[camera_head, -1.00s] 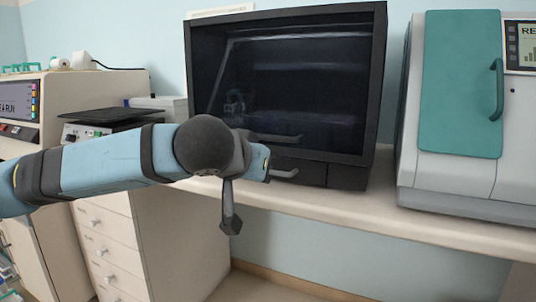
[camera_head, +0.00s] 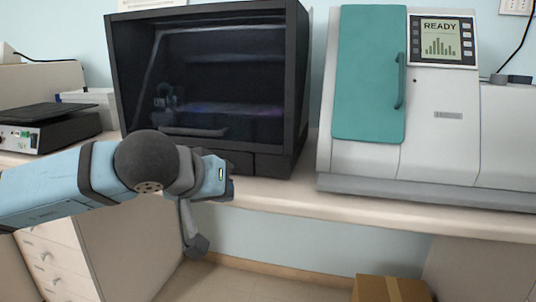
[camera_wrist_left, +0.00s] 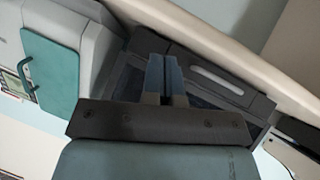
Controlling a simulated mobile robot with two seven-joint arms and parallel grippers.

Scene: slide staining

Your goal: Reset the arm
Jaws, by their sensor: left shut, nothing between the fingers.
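My left arm comes in from the left in the head view, with its wrist in front of the bench and below the black cabinet's window. My left gripper (camera_wrist_left: 166,78) shows in the left wrist view with its two fingers together and nothing between them. Its fingers point toward the black cabinet (camera_wrist_left: 207,62), which lies behind them with a light handle; I cannot tell the distance. In the head view the fingers are mostly hidden behind the wrist. My right gripper is in neither view.
The black glass-fronted cabinet (camera_head: 296,90) stands on the white bench (camera_head: 420,222). Right of it is a white machine (camera_head: 450,130) with a teal door (camera_head: 370,75) and a READY screen. A cardboard box (camera_head: 390,289) is on the floor. A black-topped device (camera_head: 45,130) stands left.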

